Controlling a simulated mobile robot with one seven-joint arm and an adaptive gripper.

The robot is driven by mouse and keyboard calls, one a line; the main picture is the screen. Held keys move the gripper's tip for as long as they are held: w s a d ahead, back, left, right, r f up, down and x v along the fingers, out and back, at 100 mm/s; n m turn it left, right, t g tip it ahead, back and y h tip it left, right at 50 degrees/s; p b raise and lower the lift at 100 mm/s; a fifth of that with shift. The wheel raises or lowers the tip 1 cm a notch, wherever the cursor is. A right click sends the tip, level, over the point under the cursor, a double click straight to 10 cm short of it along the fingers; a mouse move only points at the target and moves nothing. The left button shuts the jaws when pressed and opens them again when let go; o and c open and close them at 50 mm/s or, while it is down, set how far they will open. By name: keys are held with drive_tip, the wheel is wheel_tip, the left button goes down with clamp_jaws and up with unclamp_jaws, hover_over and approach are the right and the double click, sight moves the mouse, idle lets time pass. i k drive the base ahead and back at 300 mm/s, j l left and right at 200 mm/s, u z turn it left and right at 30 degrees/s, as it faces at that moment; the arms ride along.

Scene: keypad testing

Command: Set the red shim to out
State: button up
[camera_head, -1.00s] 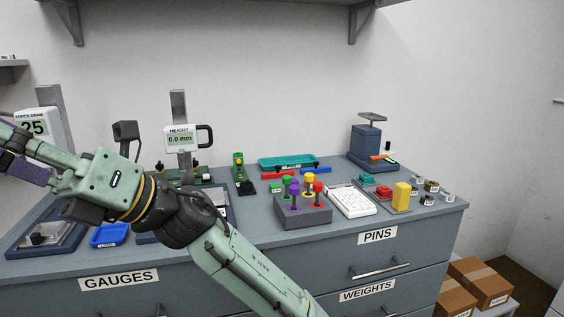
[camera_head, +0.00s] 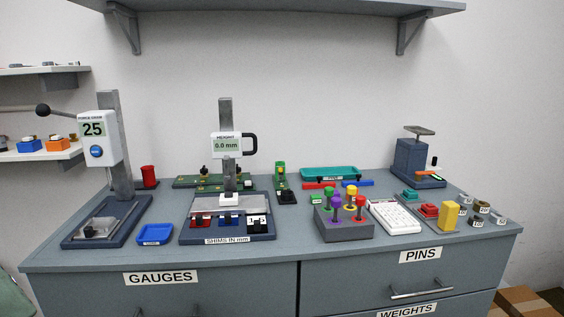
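The height gauge (camera_head: 227,145) stands at the left middle of the bench and reads 0.0 mm. Its dark base (camera_head: 215,239) carries a label reading SHIMS IN mm. Three small shims with dark knobs sit in a row at the base's front. The red shim (camera_head: 196,225) appears at the left, beside a blue shim (camera_head: 228,219) and a black-and-white one (camera_head: 258,223). They are too small to tell how far in or out each sits. My gripper is out of view; only a green piece of my arm shows at the lower left corner.
A force gauge (camera_head: 97,130) reading 25 stands left of the height gauge, with a blue tray (camera_head: 155,234) between. A grey box with colored knobs (camera_head: 343,226), a white keypad (camera_head: 395,217) and a scale (camera_head: 417,155) stand to the right. A shelf (camera_head: 280,8) hangs above.

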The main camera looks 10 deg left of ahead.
sight(199, 221)
drive_tip(key=l+u, duration=0.35)
drive_tip(key=l, duration=0.15)
drive_tip(key=l+u, duration=0.35)
drive_tip(key=l, duration=0.15)
drive_tip(key=k+l+u, duration=0.1)
drive_tip(key=l+u, duration=0.2)
drive_tip(key=l, duration=0.15)
